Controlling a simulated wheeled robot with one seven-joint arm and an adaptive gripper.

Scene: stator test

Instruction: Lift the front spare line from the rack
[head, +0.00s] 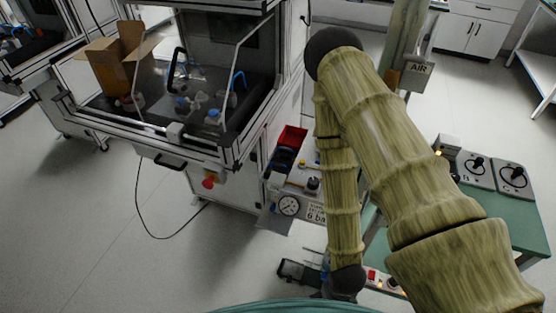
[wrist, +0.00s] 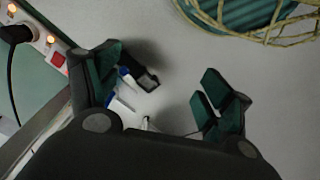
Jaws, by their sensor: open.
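My gripper (wrist: 160,88) is open, its dark fingers with green pads spread wide over pale floor. A small blue and white piece (wrist: 123,92) with a black end piece (wrist: 141,78) shows beside the left finger; I cannot tell whether they touch. I cannot make out a front spare line or its rack for certain in either view. In the head view my arm reaches down past the green table, and its lower end hides much of that area.
A power strip (wrist: 38,42) with a black plug lies at the green table's edge. A gauge panel (head: 290,206) and red bin (head: 291,138) stand left of my arm. Control boxes (head: 490,172) sit on the green table (head: 520,219). An enclosed bench (head: 205,150) stands left; open floor lies before it.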

